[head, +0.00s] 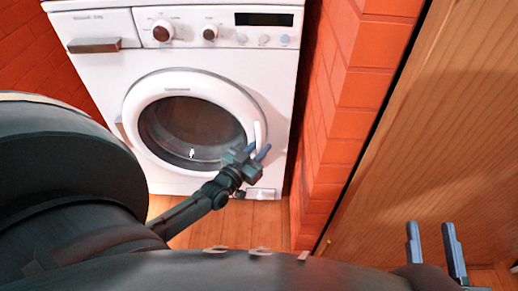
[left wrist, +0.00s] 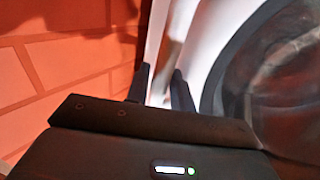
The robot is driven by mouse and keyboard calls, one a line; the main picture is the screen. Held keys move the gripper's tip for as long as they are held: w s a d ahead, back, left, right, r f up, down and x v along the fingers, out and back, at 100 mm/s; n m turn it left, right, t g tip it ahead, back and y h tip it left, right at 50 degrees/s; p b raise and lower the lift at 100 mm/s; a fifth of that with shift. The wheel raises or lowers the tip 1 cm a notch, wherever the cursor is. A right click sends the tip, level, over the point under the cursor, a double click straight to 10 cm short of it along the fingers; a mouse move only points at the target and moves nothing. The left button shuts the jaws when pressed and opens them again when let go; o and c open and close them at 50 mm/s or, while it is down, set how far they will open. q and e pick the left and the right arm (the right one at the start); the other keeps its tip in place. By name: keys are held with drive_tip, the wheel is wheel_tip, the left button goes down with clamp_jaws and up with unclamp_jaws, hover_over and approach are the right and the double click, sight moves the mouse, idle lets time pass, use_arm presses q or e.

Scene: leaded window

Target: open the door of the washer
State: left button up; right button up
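The white washer (head: 85,75) stands ahead with its round door (head: 185,82) closed, a white ring around dark glass. My left gripper (head: 257,151) is open just below and in front of this handle. In the left wrist view, its parted fingers (left wrist: 161,84) point at the white front, with the door's dark ring (left wrist: 212,85) to the right. I cannot tell whether the handle is between them. My right gripper (head: 433,240) is open and empty at the lower right, away from the washer.
A brick pillar (head: 340,110) stands close to the washer's right side, and a brick wall (head: 35,50) is on the left. A wooden panel (head: 440,130) fills the right. Wooden floor (head: 245,222) shows in front of the washer. My left arm covers the lower left.

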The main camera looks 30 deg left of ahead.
use_arm(q)
drive_tip(key=shift+c, duration=0.4)
clamp_jaws()
drive_tip(key=shift+s, duration=0.1)
